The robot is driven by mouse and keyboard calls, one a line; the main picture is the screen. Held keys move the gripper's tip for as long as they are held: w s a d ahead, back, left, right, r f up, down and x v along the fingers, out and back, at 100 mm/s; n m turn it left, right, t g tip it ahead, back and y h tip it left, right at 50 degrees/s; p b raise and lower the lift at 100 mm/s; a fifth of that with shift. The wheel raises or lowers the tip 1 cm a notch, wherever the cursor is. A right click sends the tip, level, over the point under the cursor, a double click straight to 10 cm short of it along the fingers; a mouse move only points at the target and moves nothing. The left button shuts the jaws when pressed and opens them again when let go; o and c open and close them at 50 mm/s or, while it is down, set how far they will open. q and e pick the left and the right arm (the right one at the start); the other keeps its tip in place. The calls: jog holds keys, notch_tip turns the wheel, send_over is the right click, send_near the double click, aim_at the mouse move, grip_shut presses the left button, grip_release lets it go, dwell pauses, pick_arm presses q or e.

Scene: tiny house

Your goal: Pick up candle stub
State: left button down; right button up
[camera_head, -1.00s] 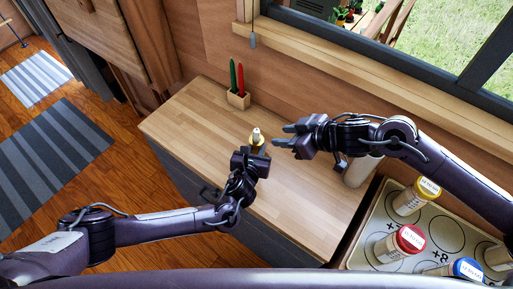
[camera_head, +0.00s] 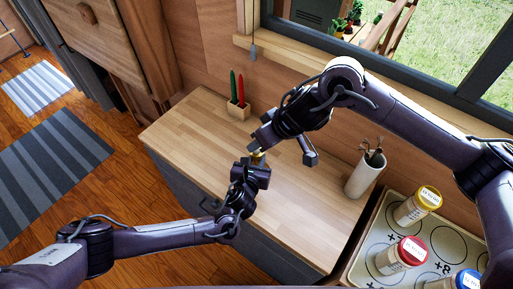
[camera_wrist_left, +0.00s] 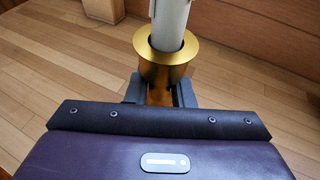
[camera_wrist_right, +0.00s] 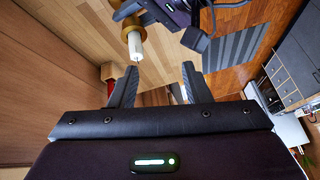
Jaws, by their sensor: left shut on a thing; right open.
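A pale candle stub (camera_wrist_left: 170,22) stands in a brass-coloured candle holder (camera_wrist_left: 165,68), as the left wrist view shows. My left gripper (camera_wrist_left: 159,88) is shut on the lower part of the holder. In the head view, the holder (camera_head: 258,157) shows above the wooden counter, and my right gripper (camera_head: 287,149) hides the stub. In the right wrist view, my right gripper (camera_wrist_right: 160,70) is open and empty. The stub (camera_wrist_right: 136,45) shows just beyond its left fingertip, apart from the jaws, with the holder (camera_wrist_right: 129,22) behind it.
The wooden counter (camera_head: 190,130) is mostly clear. A wooden block (camera_head: 238,110) with red and green candles stands at its back. A white vase (camera_head: 364,176) with stems stands at the right. A tray (camera_head: 375,231) with several lidded jars lies at lower right, and a window is behind.

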jog(key=shift+w+a+f+m+h, duration=0.25)
jog(key=shift+w+f+h, duration=0.2)
jog(key=shift+w+f, duration=0.75)
jog(key=shift+w+a+f+m+h, duration=0.15)
jog(key=shift+w+a+f+h, duration=0.35)
jog(key=shift+f, duration=1.05)
jog(key=shift+w+f+m+h, duration=0.2)
jog(key=shift+w+f+h, duration=0.15)
jog(key=shift+w+f, duration=0.9)
jog(key=shift+s+f, duration=0.15)
grip_shut()
notch_tip(320, 180, up, 10)
jog(key=shift+r, duration=0.1)
